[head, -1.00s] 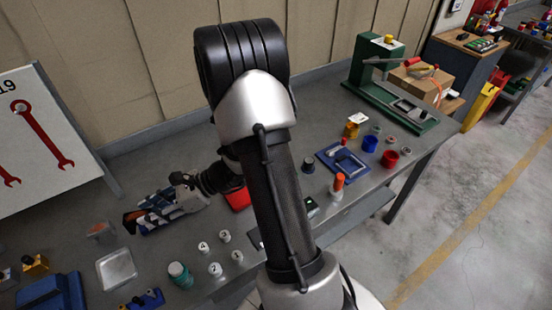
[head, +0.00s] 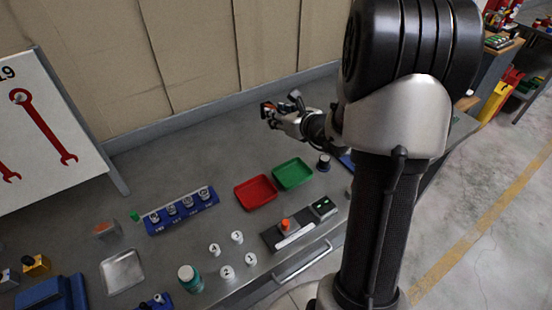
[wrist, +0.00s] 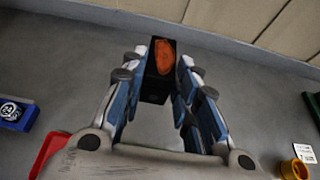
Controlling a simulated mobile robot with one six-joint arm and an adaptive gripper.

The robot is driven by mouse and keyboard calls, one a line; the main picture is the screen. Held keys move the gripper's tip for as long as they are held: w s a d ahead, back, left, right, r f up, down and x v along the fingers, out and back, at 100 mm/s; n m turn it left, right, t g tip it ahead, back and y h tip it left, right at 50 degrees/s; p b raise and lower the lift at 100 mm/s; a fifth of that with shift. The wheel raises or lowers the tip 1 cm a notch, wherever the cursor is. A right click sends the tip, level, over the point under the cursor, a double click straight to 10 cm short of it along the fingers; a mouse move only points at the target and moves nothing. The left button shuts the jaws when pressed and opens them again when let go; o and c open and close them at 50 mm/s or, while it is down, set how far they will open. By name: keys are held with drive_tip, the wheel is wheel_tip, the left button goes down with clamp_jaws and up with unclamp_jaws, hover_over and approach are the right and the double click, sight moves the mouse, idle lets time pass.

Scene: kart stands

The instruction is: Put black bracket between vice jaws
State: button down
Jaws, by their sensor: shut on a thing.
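My gripper (head: 275,112) is in the air above the back of the bench, left of my arm. In the wrist view my gripper (wrist: 160,78) has its blue-padded fingers closed on the black bracket (wrist: 154,90), a dark block with an orange face. In the head view only a small dark and orange bit of the bracket (head: 267,107) shows at the fingertips. A blue fixture (head: 50,294) at the lower left, cut by the frame edge, may be the vice; its jaws cannot be made out.
A blue rack (head: 157,228) with several round pieces, a red tray (head: 258,204) and a green tray (head: 276,179) are on the bench. Several numbered white pieces (head: 227,271), a teal jar (head: 190,279) and a silver tray (head: 105,272) stand nearer. The back of the bench is mostly clear.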

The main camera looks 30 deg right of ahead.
wheel_tip(320, 180, down, 16)
drive_tip(key=b, duration=0.5)
drive_tip(key=shift+f, duration=0.15)
drive_tip(key=shift+f, duration=0.2)
drive_tip(key=c, duration=1.2)
unclamp_jaws()
drive_tip(key=shift+c, duration=0.2)
drive_tip(key=shift+r, duration=0.1)
